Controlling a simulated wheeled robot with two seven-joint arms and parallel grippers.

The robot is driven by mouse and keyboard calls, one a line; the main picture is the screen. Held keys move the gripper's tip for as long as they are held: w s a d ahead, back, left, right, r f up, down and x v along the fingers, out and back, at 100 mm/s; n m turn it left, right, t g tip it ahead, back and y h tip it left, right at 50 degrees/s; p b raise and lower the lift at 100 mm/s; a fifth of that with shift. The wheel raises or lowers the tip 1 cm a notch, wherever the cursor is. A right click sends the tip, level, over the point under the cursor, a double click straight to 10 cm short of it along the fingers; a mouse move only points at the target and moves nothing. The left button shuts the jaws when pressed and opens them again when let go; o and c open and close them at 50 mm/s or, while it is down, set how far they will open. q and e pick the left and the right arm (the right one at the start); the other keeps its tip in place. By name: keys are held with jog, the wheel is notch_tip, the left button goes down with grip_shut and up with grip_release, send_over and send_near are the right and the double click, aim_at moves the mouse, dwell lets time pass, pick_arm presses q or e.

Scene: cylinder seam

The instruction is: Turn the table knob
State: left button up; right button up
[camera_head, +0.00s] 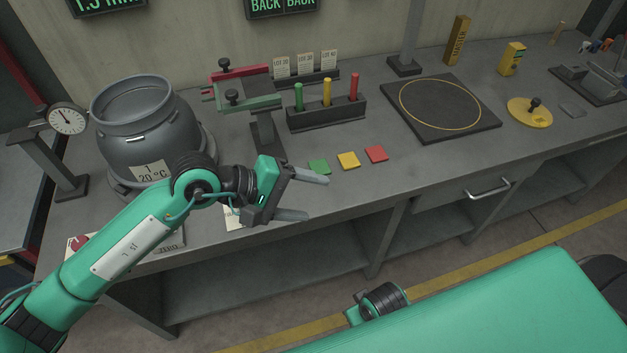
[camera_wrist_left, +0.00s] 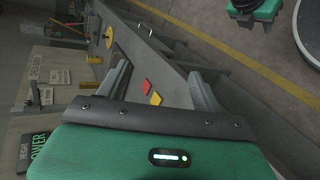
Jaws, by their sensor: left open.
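A round yellow plate (camera_head: 530,112) with a black knob (camera_head: 534,103) standing up from it lies on the bench toward the right. I take this as the table knob. The yellow plate also shows small in the left wrist view (camera_wrist_left: 109,37). My left gripper (camera_head: 315,197) is open and empty over the bench's front edge, left of the knob and well apart from it. Its two fingers show in the left wrist view (camera_wrist_left: 158,72) with nothing between them. My right gripper does not show.
A grey pot (camera_head: 145,125) and a dial gauge (camera_head: 67,120) stand left. A rack (camera_head: 325,118) holds coloured pins behind green (camera_head: 318,166), yellow and red tiles. A black square pad (camera_head: 440,130) lies left of the knob. A drawer handle (camera_head: 488,188) sticks out below.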

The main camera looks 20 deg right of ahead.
pick_arm(q)
jog(key=shift+s+d+r+n+h, duration=0.2)
jog(key=shift+d+r+n+h, duration=0.05)
jog(key=shift+r+n+h, duration=0.45)
jog(key=shift+s+d+r+n+h, duration=0.2)
jog(key=shift+d+r+n+h, duration=0.05)
jog(key=shift+r+n+h, duration=0.55)
jog(key=shift+s+d+r+n+h, duration=0.25)
jog(key=shift+r+n+h, duration=0.3)
jog(key=shift+r, duration=0.25)
